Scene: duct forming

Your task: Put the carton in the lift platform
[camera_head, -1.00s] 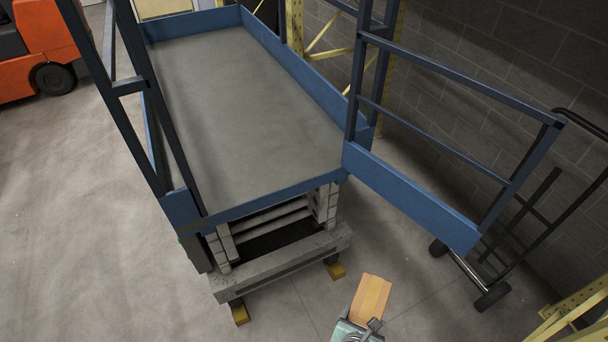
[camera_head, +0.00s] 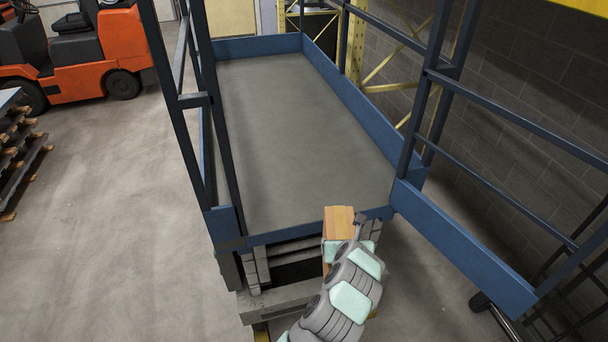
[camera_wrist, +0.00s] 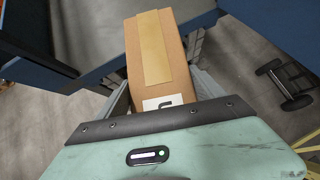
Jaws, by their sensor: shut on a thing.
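The carton (camera_head: 339,222) is a small brown box with a lighter tape strip. My gripper (camera_head: 345,236) is shut on it at the front edge of the lift platform (camera_head: 290,140). The platform has a grey deck, blue side boards and dark blue rails, and its front gate on the right is swung open. In the wrist view the carton (camera_wrist: 160,60) sticks out ahead of my gripper (camera_wrist: 158,95), with a white label near the jaws. The deck is bare. My arm hides part of the platform's front and base.
The open gate (camera_head: 460,245) reaches out to the right of the entry. A rail post (camera_head: 180,110) stands on the left. An orange forklift (camera_head: 85,60) and stacked pallets (camera_head: 18,150) are at the far left. A hand truck (camera_wrist: 285,82) stands on the right.

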